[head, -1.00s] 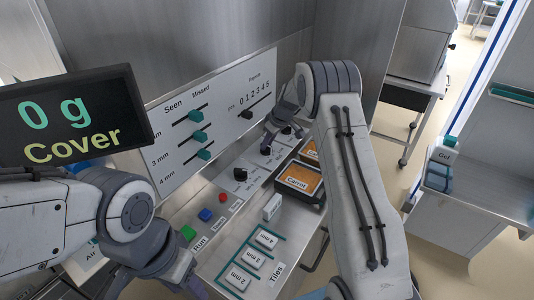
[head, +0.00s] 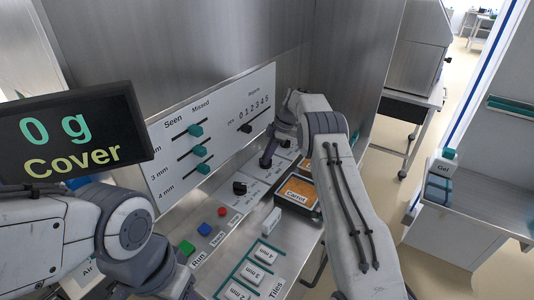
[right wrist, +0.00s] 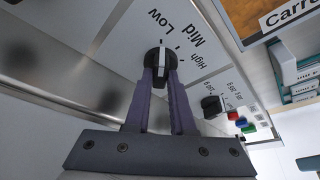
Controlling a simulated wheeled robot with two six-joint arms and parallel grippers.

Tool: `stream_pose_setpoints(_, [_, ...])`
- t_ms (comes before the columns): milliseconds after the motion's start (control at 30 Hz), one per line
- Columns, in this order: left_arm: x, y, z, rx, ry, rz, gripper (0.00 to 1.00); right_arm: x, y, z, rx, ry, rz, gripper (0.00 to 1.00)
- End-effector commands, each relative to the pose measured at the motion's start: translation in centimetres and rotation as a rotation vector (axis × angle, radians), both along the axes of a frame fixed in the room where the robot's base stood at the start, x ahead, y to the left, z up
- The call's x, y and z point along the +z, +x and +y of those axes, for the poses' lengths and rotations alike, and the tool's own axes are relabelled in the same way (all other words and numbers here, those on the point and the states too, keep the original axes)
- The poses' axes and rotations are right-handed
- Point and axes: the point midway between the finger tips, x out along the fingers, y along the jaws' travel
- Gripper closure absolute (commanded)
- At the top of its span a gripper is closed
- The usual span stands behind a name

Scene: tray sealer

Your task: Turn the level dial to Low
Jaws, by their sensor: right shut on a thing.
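The level dial (right wrist: 160,64) is a black knob with a white line, on a pale panel lettered Low, Mid and High. In the right wrist view its white line points up the picture; I cannot tell for sure which word it meets. My right gripper (right wrist: 160,78) is shut on this dial, one finger on each side. In the head view my right gripper (head: 268,160) reaches down to the panel and mostly hides the dial. My left gripper (head: 182,284) is low at the left, partly cut off, and its fingers are unclear.
Another black dial (head: 240,188) sits nearby, with red (head: 221,211), blue (head: 204,229) and green (head: 187,247) buttons beyond it. A Carrot tray (head: 298,191) stands right of the panel. A slider board (head: 215,125) rises behind. A display (head: 75,132) reads 0 g, Cover.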

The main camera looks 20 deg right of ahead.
Motion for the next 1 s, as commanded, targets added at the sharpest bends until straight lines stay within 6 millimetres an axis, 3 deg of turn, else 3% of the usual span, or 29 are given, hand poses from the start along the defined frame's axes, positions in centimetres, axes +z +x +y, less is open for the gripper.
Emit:
stream_pose_setpoints(767, [0.94,0.00,0.00,0.000,0.000,0.000,0.50,0.00,0.04,-0.14,0.098,-0.004,0.000,1.00])
stream_pose_setpoints(800, [0.94,0.00,0.00,0.000,0.000,0.000,0.50,0.00,0.04,-0.14,0.098,-0.004,0.000,0.66])
stream_pose_setpoints(833, [0.94,0.00,0.00,0.000,0.000,0.000,0.50,0.00,0.04,-0.14,0.098,-0.004,0.000,0.55])
stream_pose_setpoints(867, [0.94,0.00,0.00,0.000,0.000,0.000,0.50,0.01,0.05,-0.12,0.098,-0.003,0.000,0.47])
stream_pose_setpoints(1000, [0.93,0.00,0.00,0.000,0.000,0.000,0.50,-0.01,0.06,-0.05,0.098,-0.002,0.000,0.47])
